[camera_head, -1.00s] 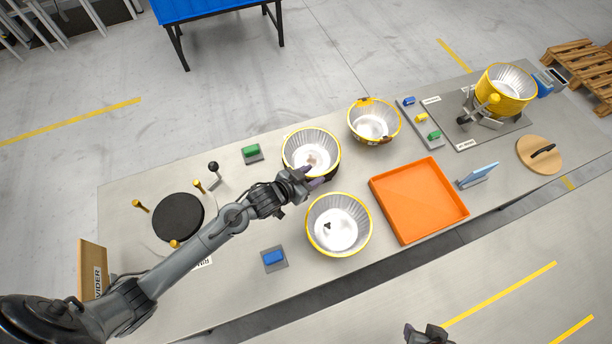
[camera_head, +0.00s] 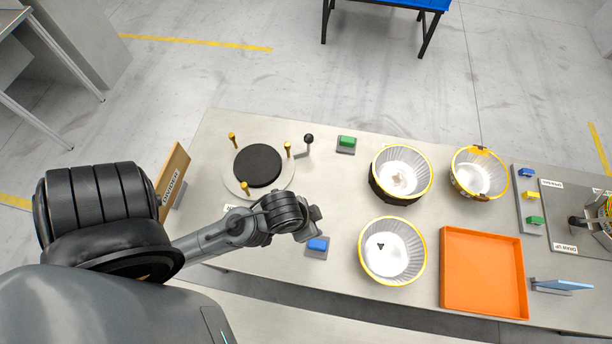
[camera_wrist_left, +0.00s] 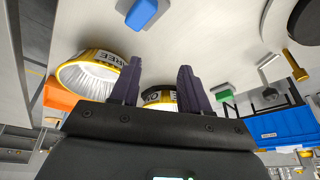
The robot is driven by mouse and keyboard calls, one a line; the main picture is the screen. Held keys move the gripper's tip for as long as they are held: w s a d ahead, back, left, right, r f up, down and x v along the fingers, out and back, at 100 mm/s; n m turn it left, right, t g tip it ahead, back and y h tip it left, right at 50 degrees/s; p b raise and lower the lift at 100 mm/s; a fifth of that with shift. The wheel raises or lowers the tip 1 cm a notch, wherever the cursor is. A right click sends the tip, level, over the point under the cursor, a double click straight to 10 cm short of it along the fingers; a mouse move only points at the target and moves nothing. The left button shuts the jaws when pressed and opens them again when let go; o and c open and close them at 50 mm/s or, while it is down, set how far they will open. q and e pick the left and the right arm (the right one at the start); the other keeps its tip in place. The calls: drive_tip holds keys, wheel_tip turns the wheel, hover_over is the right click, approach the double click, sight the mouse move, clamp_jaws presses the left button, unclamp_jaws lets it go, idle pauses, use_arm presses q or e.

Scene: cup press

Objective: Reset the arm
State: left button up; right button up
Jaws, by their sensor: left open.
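My left arm comes in from the left over the table (camera_head: 345,285). Its gripper (camera_head: 314,220) hangs above the table near the blue button (camera_head: 318,244), apart from the bowls. In the left wrist view the two dark fingers (camera_wrist_left: 158,85) stand apart with nothing gripped between them. A yellow-rimmed silver bowl (camera_head: 392,251) stands in front, to the right of the gripper. A second bowl (camera_head: 402,171) sits behind it on a dark base, and a third (camera_head: 479,174) stands further right. My right gripper is out of view.
A black round plate (camera_head: 258,166) with yellow posts and a black-knobbed lever (camera_head: 308,139) lie behind the arm. A wooden divider board (camera_head: 173,180) stands at left.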

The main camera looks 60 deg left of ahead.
use_arm(q)
drive_tip(key=shift+s+r, duration=0.25)
drive_tip(key=shift+s, duration=0.45)
wheel_tip(320, 180, up, 28)
drive_tip(key=p, duration=2.8)
drive_tip(key=shift+f, duration=0.15)
